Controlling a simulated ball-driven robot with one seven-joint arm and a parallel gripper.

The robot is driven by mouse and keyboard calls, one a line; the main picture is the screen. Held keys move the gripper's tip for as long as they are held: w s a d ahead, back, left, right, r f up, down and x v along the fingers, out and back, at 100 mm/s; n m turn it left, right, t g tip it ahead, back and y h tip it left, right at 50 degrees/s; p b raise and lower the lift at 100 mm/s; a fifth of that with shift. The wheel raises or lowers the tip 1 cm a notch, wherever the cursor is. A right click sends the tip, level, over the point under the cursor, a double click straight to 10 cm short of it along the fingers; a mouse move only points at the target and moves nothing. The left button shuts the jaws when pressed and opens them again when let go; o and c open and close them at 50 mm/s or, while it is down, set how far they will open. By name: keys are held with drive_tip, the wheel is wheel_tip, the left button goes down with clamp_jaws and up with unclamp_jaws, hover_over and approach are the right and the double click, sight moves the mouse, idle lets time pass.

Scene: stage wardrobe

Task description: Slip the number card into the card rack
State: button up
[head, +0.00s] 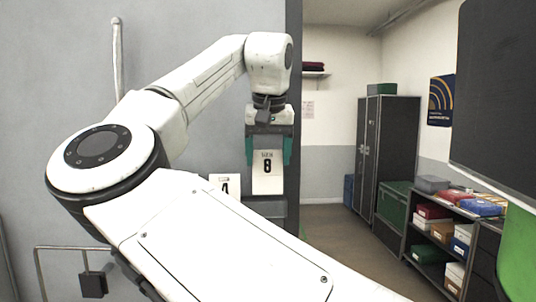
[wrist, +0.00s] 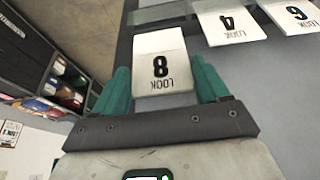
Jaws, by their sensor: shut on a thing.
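The number card (head: 267,183), white with a black 8 and the word LOOK, hangs upright between the teal fingers of my gripper (head: 268,152). In the wrist view the card (wrist: 161,45) shows upside down, with my gripper (wrist: 163,82) shut on its sides. A grey ledge (head: 266,209), seemingly the card rack, shows just below the card; a grey strip of it (wrist: 157,13) lies past the card's far edge in the wrist view. The gap between card and rack is hard to judge. My arm hides much of the rack.
A card marked 4 (head: 222,180) stands just left of the held card; it also shows in the wrist view (wrist: 228,24), beside a card marked 6 (wrist: 292,14). A grey wall (head: 200,90) is behind. Shelves with boxes (head: 440,235) stand right, beyond open floor.

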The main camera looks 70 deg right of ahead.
sight(268, 182)
drive_tip(key=shift+f+b, duration=0.4)
drive_tip(key=shift+f, duration=1.05)
drive_tip(key=shift+c, duration=0.4)
drive_tip(key=shift+a+f, duration=0.1)
drive_tip(key=shift+f, duration=0.3)
clamp_jaws()
drive_tip(key=shift+s+f+b, duration=0.1)
drive_tip(key=shift+f+b, duration=0.15)
drive_tip(key=shift+b, duration=0.05)
drive_tip(key=o, duration=0.9)
unclamp_jaws()
drive_tip(key=shift+o, duration=0.6)
drive_tip(key=shift+f, duration=0.1)
drive_tip(key=o, duration=0.3)
drive_tip(key=shift+o, duration=0.2)
drive_tip(key=shift+r, duration=0.25)
